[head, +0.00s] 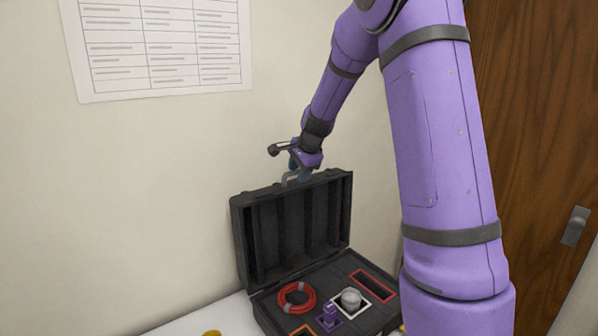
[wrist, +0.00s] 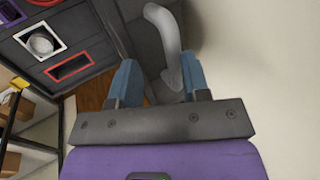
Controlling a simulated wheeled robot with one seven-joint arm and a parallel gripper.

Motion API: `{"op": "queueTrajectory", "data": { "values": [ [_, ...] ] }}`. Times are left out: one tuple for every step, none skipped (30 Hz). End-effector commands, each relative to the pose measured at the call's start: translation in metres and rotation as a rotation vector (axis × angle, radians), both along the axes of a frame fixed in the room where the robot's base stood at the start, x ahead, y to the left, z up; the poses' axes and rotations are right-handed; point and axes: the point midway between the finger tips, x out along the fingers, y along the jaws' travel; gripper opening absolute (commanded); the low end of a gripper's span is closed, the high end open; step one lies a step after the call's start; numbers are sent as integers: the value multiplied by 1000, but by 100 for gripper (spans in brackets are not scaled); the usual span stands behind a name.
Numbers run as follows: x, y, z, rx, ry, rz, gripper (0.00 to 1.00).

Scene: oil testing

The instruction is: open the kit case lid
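The black kit case (head: 330,262) lies on a white surface with its lid (head: 296,225) raised about upright near the wall, its ribbed inside facing out. A grey curved handle (head: 290,178) is on the lid's upper edge, and it also shows in the wrist view (wrist: 166,35). My gripper (head: 298,172) is at this handle, above the lid's top edge. In the wrist view its two blue fingers (wrist: 160,76) are well apart, with the handle between them, nearer the right finger. Whether a finger touches the handle is unclear.
The case base holds a red coil (head: 297,297), a round grey container (head: 350,298) in a white-framed slot, a purple piece (head: 329,315) and a red-framed slot (head: 372,285). The wall is close behind the lid. A wooden door (head: 535,130) stands at right.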

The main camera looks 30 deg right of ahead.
Motion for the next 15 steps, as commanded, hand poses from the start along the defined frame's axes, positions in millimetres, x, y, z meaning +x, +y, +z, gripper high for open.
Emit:
{"op": "queueTrajectory", "data": {
  "values": [
    [-1, 0, 3, 0, -1, 0, 42],
    [-2, 0, 5, 0, -2, 1, 42],
    [-4, 0, 10, 0, -3, 1, 42],
    [-6, 0, 13, 0, -3, 1, 42],
    [-8, 0, 17, -1, -3, 0, 42],
    [-11, -1, 23, -1, -4, 0, 42],
    [-14, 0, 29, -1, -4, 0, 42],
    [-16, 0, 34, -1, -4, 0, 42],
    [-20, 0, 41, -1, -5, 0, 42],
    [-23, 0, 46, -1, -5, 2, 42],
    [-25, 0, 51, -1, -4, 2, 42],
    [-29, -1, 58, -2, -4, 1, 42],
    [-31, -1, 63, -1, -4, 0, 42],
    [-33, -1, 67, 0, -4, 0, 42],
    [-36, -1, 72, -1, -3, 0, 42]
  ]
}}
